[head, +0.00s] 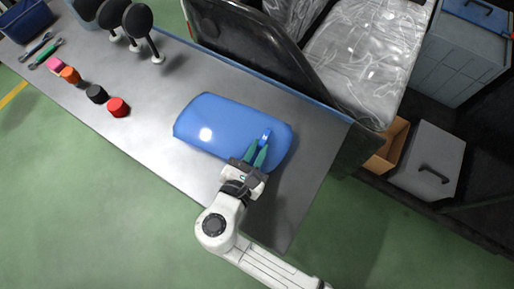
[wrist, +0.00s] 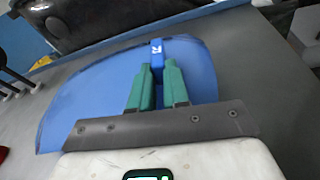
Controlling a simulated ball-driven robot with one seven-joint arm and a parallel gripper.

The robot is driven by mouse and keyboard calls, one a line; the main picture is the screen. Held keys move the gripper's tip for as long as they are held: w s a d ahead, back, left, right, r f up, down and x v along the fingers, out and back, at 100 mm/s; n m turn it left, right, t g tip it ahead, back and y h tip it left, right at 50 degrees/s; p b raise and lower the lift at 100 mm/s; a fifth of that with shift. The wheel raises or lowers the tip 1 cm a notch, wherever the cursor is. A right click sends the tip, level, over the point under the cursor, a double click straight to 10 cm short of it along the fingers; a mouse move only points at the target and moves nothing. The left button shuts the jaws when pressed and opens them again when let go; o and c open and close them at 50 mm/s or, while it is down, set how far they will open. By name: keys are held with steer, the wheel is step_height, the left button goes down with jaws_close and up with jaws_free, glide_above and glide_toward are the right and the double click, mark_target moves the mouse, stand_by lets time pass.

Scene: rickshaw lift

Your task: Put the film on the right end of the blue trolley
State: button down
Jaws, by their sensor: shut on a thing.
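A blue, curved, glossy sheet (head: 215,120), which looks like the film, lies on the grey bench top; it also shows in the wrist view (wrist: 90,90). A small blue block marked "R" (wrist: 156,50) is at its right part and shows in the head view too (head: 266,134). My gripper (head: 261,149) has green fingers, which are shut on this block, one on each side (wrist: 157,66). Whether the block is fixed to the sheet I cannot tell. The gripper hides part of the sheet's near right edge. I cannot make out a separate blue trolley.
The grey bench (head: 150,95) has a blue far edge. Red (head: 118,107), black (head: 97,93), orange and pink pieces, tools and a blue bin (head: 25,18) are at its left. Round black mirrors (head: 138,20) stand behind. A dark vehicle body with plastic-wrapped seats (head: 355,60) is beyond.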

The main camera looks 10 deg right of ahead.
steer(key=shift+f+b, duration=0.5)
steer(key=shift+f, duration=0.65)
steer(key=c, duration=1)
jaws_free()
steer(key=shift+c, duration=0.2)
